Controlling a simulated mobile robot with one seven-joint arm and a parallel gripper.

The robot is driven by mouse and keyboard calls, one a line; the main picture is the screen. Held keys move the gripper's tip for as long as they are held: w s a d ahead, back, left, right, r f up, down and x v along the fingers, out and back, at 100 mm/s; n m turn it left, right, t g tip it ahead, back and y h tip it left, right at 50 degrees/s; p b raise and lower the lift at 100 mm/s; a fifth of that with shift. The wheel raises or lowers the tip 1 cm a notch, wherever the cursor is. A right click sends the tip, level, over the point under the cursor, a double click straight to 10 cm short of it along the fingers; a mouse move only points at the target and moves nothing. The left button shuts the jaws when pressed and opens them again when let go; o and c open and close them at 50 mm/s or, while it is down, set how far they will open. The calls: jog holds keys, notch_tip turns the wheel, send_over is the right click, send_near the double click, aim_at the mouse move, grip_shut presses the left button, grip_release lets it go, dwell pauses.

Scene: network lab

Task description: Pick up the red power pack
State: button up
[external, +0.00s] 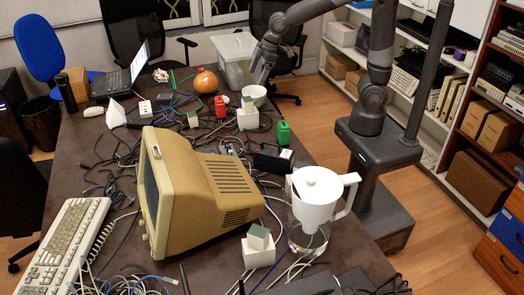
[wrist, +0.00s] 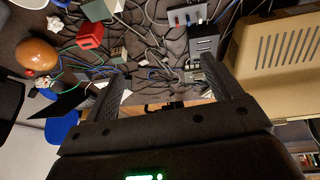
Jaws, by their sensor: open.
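The red power pack (external: 221,106) stands on the dark table among cables, between the orange round object and a small white box. In the wrist view the red power pack (wrist: 90,35) lies at the upper left, outside the span of my fingers. My gripper (external: 264,72) is above the far right part of the table, up and to the right of the pack. In the wrist view my gripper (wrist: 163,75) has its two fingers spread wide, with only cables and table below and nothing held.
A green pack (external: 283,133) stands to the right and nearer. A white bowl (external: 254,94) is below my gripper, and an orange round object (external: 205,82) is behind the red pack. A beige monitor (external: 205,185) and a white jug (external: 317,195) stand nearer. Cables cover much of the table.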

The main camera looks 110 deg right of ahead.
jog(key=w+d+f, duration=0.3)
jog(key=d+f, duration=0.1)
jog(key=d, duration=0.2)
jog(key=w+d+f, duration=0.3)
jog(key=d+f, duration=0.1)
jog(key=d, duration=0.2)
send_near(218, 105)
jog(key=s+d+f, duration=0.2)
jog(key=d, duration=0.1)
jog(key=shift+m+y, duration=0.4)
jog(key=x, duration=0.5)
jog(key=shift+w+d, duration=0.15)
jog(key=shift+d, duration=0.2)
jog(key=shift+w+x, duration=0.15)
jog(key=shift+x, duration=1.25)
jog(key=shift+w+x, duration=0.15)
jog(key=shift+x, duration=1.2)
jog(key=shift+r, duration=0.1)
jog(key=shift+c, duration=0.2)
jog(key=c, duration=1.3)
jog(key=shift+r, duration=0.15)
